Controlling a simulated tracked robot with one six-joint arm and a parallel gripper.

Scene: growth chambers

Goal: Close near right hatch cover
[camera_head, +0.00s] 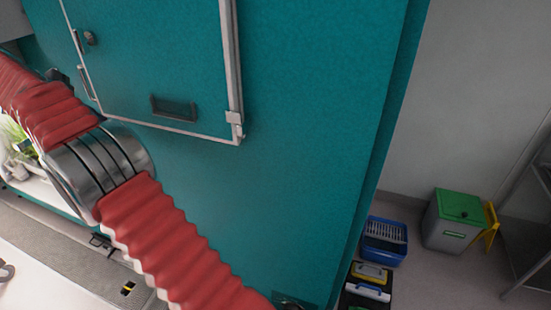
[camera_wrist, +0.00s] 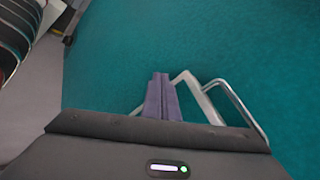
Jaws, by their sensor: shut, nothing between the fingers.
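A teal hatch cover (camera_head: 160,60) with a pale metal edge shows at the upper left of the head view, on the teal chamber wall (camera_head: 290,150). It looks flush with the wall, and its top runs out of the picture. It bears a dark recessed handle (camera_head: 173,108). I cannot tell whether it is the near right one. My gripper (camera_wrist: 160,76) shows in the wrist view with its purple fingers together and empty, in front of a teal surface. A pale metal loop (camera_wrist: 236,98) is just right of the fingers; whether they touch it I cannot tell.
A grey bin with a green lid (camera_head: 459,207), a blue crate (camera_head: 383,240) and a toolbox (camera_head: 369,290) stand on the floor at the right. A metal rack (camera_head: 530,220) is at the right edge. An opening with plants (camera_head: 15,145) shows at the left.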

